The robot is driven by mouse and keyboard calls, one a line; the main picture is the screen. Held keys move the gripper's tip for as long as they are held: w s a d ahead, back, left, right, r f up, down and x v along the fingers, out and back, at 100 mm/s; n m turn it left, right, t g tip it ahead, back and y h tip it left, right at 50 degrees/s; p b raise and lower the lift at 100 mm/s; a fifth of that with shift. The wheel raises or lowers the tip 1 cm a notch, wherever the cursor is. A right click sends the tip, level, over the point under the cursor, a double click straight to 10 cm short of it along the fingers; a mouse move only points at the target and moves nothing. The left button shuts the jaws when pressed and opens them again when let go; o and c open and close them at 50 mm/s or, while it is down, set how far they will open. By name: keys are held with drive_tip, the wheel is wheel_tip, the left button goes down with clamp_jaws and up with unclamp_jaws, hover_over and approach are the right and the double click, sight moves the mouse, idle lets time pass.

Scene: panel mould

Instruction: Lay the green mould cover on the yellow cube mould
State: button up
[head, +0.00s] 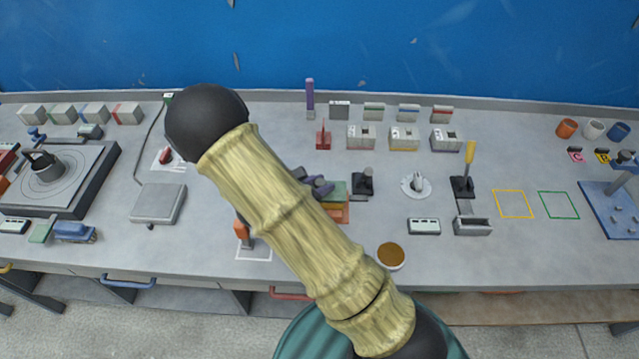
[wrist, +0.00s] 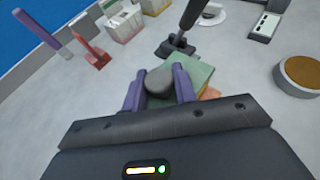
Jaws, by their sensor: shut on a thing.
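The green mould cover (head: 337,187) is a flat plate near the middle of the bench, partly behind my arm. It also shows in the wrist view (wrist: 199,70), with a dark round knob (wrist: 159,82) in front of it. My gripper (wrist: 159,88) has its two purple fingers shut on this knob. In the head view my gripper (head: 318,186) is mostly hidden by my arm. A yellowish edge (wrist: 207,86), seemingly the yellow cube mould, shows just under the cover, with orange below it. I cannot tell whether cover and mould touch.
A black block with a knob (head: 364,183) stands close right of the cover. A round brown-topped pot (head: 390,256) is nearer the front edge. A yellow-handled lever (head: 466,172) stands to the right. Several grey blocks line the back.

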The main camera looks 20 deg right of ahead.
drive_tip(key=shift+f+b, duration=0.3)
drive_tip(key=shift+f, duration=0.15)
drive_tip(key=o, duration=1)
drive_tip(key=shift+c, duration=0.2)
drive_tip(key=shift+r, duration=0.1)
drive_tip(key=shift+r+p, duration=0.55)
drive_tip(key=shift+a+r, duration=0.2)
drive_tip(key=shift+a, duration=0.05)
drive_tip(key=b+v, duration=0.1)
drive_tip(key=v, duration=1)
drive_tip(key=shift+s+a, duration=0.2)
drive_tip(key=shift+s, duration=0.1)
